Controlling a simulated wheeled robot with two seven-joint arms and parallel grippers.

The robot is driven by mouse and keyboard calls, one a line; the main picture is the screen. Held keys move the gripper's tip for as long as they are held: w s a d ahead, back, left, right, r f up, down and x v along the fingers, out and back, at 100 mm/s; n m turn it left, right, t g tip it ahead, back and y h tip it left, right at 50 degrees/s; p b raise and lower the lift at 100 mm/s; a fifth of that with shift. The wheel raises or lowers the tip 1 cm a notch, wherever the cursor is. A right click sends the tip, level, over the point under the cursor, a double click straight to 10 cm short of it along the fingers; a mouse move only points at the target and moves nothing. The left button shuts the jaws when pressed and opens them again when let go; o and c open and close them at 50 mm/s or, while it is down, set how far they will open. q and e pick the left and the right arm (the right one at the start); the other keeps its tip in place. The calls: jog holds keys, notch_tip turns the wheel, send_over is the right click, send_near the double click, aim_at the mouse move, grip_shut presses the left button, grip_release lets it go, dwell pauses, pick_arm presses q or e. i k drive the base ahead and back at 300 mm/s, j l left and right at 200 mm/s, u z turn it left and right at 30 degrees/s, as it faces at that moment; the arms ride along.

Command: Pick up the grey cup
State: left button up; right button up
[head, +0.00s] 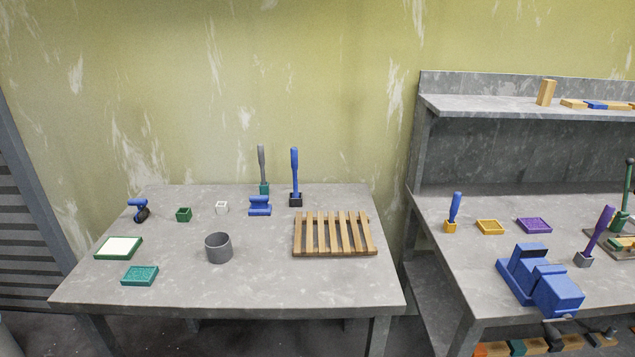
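The grey cup (219,248) stands upright near the middle of the left table (310,284), with its open top facing up. It looks like a plain round cylinder, and nothing touches it. Neither of my grippers shows in the head view.
A wooden slatted rack (334,234) lies right of the cup. A teal tray (140,276) and a white-topped green tray (118,248) lie left. Small blocks and upright-handled tools (295,172) stand behind. A workbench (450,262) with a blue vise (540,280) is at right. The table's front is clear.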

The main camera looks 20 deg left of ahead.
aim_at(220, 250)
jog(key=i+l+u, duration=0.3)
jog(key=i, duration=0.15)
jog(key=i+l+u, duration=0.35)
jog(key=i+l, duration=0.05)
